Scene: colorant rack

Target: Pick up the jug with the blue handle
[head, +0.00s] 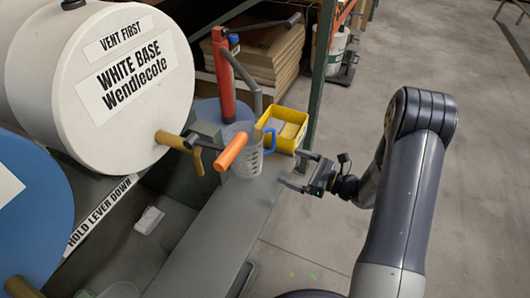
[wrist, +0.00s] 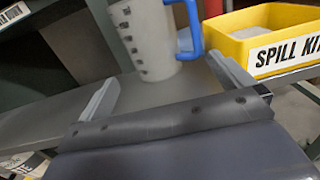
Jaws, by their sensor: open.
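The jug (head: 243,158) is a translucent, straight-sided vessel with dark graduation marks. It stands upright on the grey shelf (head: 215,240), and its blue handle (head: 269,140) points right. An orange lever grip (head: 232,152) overlaps part of it in the head view. The jug also shows in the wrist view (wrist: 148,42), its top cut off, with the blue handle (wrist: 193,30) on its right. My gripper (head: 296,170) is open and empty, to the right of the jug and apart from it. In the wrist view its two fingers (wrist: 168,88) point toward the jug, one on each side of its base.
A yellow spill kit bin (head: 283,130) stands right behind the jug; it also shows in the wrist view (wrist: 262,32). A white drum (head: 125,85) with a brass tap and a red pump (head: 224,75) stand left and behind. A green post (head: 320,80) rises at right. Open floor lies right.

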